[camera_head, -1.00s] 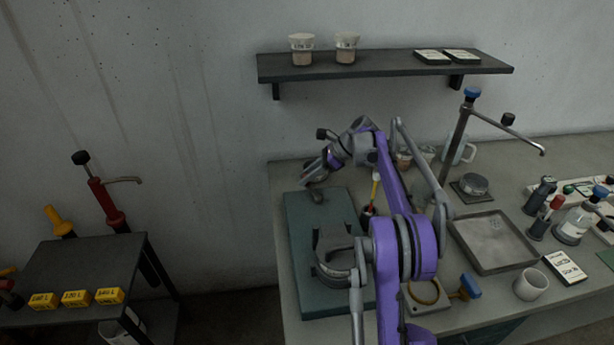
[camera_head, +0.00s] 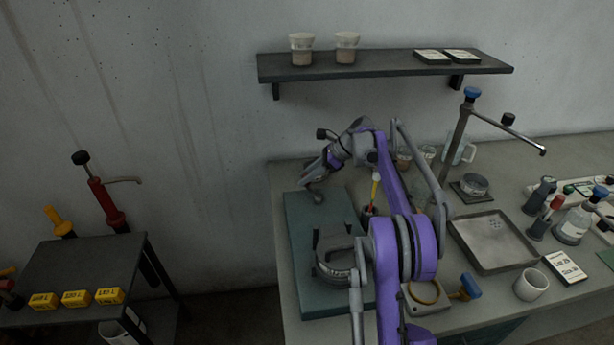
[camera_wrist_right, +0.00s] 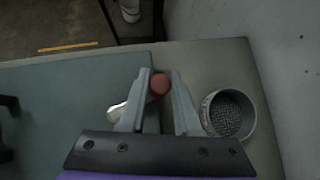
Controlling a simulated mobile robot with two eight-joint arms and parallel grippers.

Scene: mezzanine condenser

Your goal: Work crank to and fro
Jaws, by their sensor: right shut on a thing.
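My right gripper (camera_head: 306,184) is at the far left part of the bench, over the far end of a teal plate (camera_head: 298,222). In the right wrist view its two fingers (camera_wrist_right: 160,88) are closed on a reddish-brown knob (camera_wrist_right: 160,84), which I take to be the crank's grip. A shiny metal piece (camera_wrist_right: 117,111), perhaps the crank's arm, shows left of the fingers; the rest is hidden behind them. A rounded grey end (camera_head: 317,197) shows just below the gripper in the head view. My left gripper is not seen.
A round mesh-bottomed cup (camera_wrist_right: 230,114) stands close right of the fingers in the wrist view. A grey tray (camera_head: 491,242), a white mug (camera_head: 531,286) and bottles fill the bench's right side. A wall shelf (camera_head: 385,65) hangs above. A dark side table (camera_head: 75,266) stands at left.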

